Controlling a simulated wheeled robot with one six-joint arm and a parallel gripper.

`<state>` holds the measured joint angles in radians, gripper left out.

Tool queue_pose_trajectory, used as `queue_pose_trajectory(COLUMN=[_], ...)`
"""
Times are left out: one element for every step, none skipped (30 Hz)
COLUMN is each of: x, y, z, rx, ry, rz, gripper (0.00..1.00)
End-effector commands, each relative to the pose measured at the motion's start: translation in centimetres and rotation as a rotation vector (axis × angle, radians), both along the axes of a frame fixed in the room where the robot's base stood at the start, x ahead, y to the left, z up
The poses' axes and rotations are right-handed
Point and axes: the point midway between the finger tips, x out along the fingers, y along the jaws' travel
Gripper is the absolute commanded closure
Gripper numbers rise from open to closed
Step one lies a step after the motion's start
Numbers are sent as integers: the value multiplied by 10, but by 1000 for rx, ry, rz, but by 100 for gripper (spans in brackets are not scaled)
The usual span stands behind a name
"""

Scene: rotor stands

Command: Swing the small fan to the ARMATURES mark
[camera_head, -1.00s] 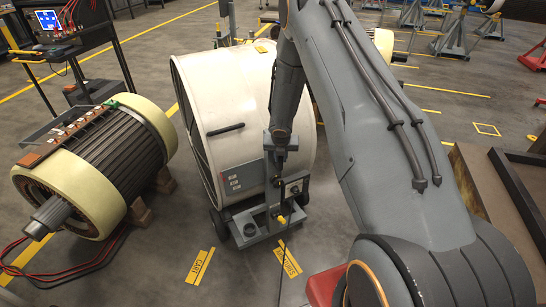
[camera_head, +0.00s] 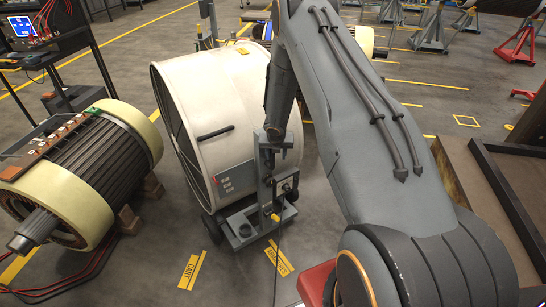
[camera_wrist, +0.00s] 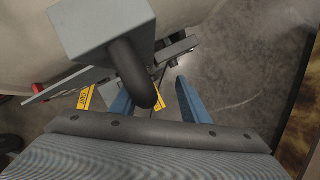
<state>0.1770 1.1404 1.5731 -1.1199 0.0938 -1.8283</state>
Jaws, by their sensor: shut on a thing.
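The fan (camera_head: 215,90) is a big white drum on a low grey wheeled base (camera_head: 245,228), left of my arm in the head view. A dark grille shows at its left end, and a thin dark handle is on its side. My gripper (camera_wrist: 157,97) is at the grey post beside the drum. In the wrist view its blue fingers are either side of a dark curved bar (camera_wrist: 130,75), shut on this fan handle; the contact is partly hidden. A yellow floor mark (camera_head: 278,257), seemingly ARMATURES, lies just in front of the base. A yellow CART mark (camera_head: 192,270) lies left of it.
A large wound armature (camera_head: 95,165) rests on wooden blocks at left, close to the drum. Red cables lie on the floor by it. A dark-framed crate (camera_head: 490,170) stands at right. Open floor lies beyond my arm, with stands at the back.

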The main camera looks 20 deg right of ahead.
Motion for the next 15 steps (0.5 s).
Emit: queue_pose_trajectory(x=[1,1,1,1,1,1,1,1,1,1,0,0,-1,-2,-3], y=[1,3,4,5,6,7,7,8,8,9,9,9,9,9,10], z=[1,1,1,1,1,0,0,0,0,1,1,3,4,7,11], rx=[-1,-1,0,0,0,0,1,1,1,2,2,2,2,2,2], ry=[-2,-1,-1,-1,0,0,1,1,1,0,0,0,0,0,-1], rz=[1,3,5,7,8,10,10,11,11,12,12,12,12,12,12], gripper=[64,64,64,64,64,64,64,64,64,64,64,64,64,64,64])
